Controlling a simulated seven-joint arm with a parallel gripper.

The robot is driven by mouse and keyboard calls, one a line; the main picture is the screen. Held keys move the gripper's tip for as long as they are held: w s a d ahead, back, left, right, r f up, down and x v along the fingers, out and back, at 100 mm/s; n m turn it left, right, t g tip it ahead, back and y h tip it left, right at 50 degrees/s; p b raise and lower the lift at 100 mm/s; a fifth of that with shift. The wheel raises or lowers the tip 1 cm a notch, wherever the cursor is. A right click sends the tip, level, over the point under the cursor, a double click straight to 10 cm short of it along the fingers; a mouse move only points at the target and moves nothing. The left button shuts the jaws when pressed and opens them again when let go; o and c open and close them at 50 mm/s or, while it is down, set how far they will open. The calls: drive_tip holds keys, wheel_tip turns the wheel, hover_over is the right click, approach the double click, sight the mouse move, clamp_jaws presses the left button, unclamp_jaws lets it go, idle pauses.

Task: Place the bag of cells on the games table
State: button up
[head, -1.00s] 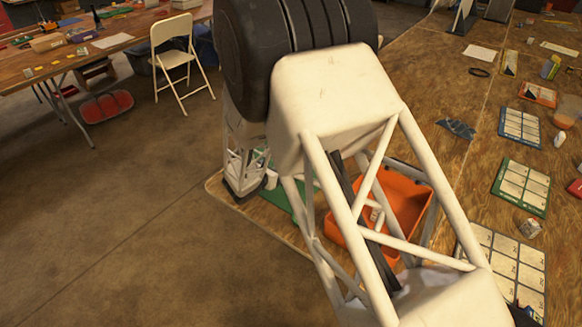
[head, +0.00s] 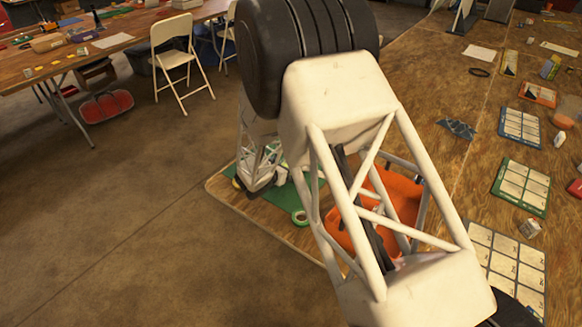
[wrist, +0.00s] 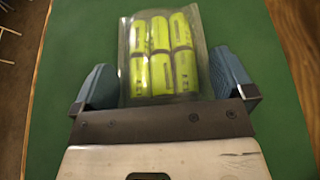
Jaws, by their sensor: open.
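The bag of cells (wrist: 163,60) is a clear pouch of yellow-green cells in two rows. It lies over a green mat (wrist: 275,110) in the wrist view. My gripper (wrist: 162,68) is open, with one blue-grey finger on each side of the bag; I cannot tell whether either touches it. In the head view my gripper (head: 258,188) is over the green mat (head: 285,199) at the near table's left corner, and the bag is not clearly seen there. I cannot tell which table is the games table: the near wooden table (head: 425,90) or the far-left one (head: 120,42).
An orange tray (head: 397,190) stands beside the mat, partly behind my arm. Several gridded cards (head: 521,126) lie at right. A white folding chair (head: 174,55) stands by the far-left table, with open floor between the tables.

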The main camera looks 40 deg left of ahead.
drive_tip(key=shift+w+f, duration=0.1)
drive_tip(key=shift+w, duration=0.1)
drive_tip(key=shift+c, duration=0.2)
drive_tip(key=c, duration=0.9)
drive_tip(key=shift+c, duration=0.2)
drive_tip(key=shift+r, duration=1.2)
drive_tip(key=shift+s+d+r, duration=0.15)
drive_tip(key=shift+r, duration=0.2)
drive_tip(key=shift+s+d+r, duration=0.1)
drive_tip(key=shift+r, duration=0.25)
drive_tip(key=s+d, duration=0.3)
drive_tip(key=s+d+r, duration=0.1)
drive_tip(key=s+d, duration=0.2)
drive_tip(key=d, duration=0.1)
drive_tip(key=s+d, duration=0.4)
drive_tip(key=shift+d+r, duration=0.15)
drive_tip(key=shift+d, duration=0.1)
